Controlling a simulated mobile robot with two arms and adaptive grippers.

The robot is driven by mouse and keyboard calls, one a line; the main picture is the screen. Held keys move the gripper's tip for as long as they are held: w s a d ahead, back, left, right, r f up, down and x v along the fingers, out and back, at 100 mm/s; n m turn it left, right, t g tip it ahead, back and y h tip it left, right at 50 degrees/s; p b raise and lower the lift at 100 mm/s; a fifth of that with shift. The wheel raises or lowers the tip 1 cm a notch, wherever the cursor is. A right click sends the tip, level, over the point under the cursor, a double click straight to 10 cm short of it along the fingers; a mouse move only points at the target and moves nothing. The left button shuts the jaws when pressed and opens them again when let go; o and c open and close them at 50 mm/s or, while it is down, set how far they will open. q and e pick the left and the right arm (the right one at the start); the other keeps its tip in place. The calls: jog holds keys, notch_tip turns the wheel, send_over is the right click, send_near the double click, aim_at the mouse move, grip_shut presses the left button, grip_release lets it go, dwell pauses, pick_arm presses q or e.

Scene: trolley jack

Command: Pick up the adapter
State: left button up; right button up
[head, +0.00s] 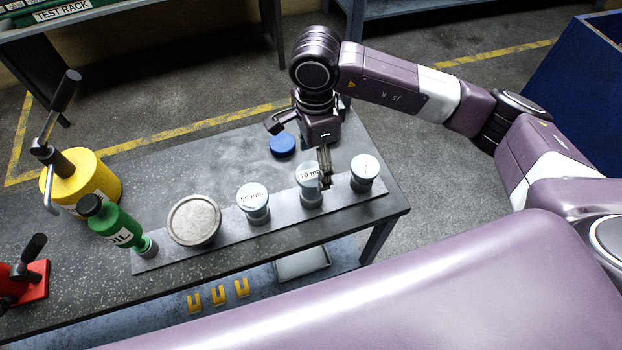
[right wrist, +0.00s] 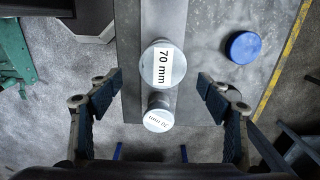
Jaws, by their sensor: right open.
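Pale cylindrical adapters stand upright in a row on a grey plate (head: 283,222) on the workbench. They include one labelled 50 mm (head: 253,198), one labelled 70 mm (head: 310,190) and one at the right end (head: 364,168), whose label is hard to read in the head view. In the right wrist view the 70 mm adapter (right wrist: 162,65) and a smaller-looking labelled one (right wrist: 158,118) lie between the spread fingers. My right gripper (head: 300,152) is open and empty, above the bench near the 70 mm adapter, one finger partly covering it. My left gripper is not in view.
A wide grey disc-topped piece (head: 194,220) and a green oil bottle (head: 115,225) stand left of the adapters. A blue round cap (head: 283,145) lies behind the row. A yellow jack (head: 82,180) and a red tool (head: 22,280) stand at the far left.

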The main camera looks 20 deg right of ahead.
aim_at(311, 172)
jog(key=shift+a+f+p, duration=0.1)
jog(key=shift+f+p, duration=0.25)
jog(key=shift+f, duration=0.05)
jog(key=f+p, duration=0.1)
jog(key=f, duration=0.2)
jog(key=shift+w+a+f+p, duration=0.2)
jog(key=shift+f+p, duration=0.1)
jog(key=shift+p, duration=0.1)
jog(key=shift+f, duration=0.4)
grip_shut()
jog(key=shift+w+r, duration=0.1)
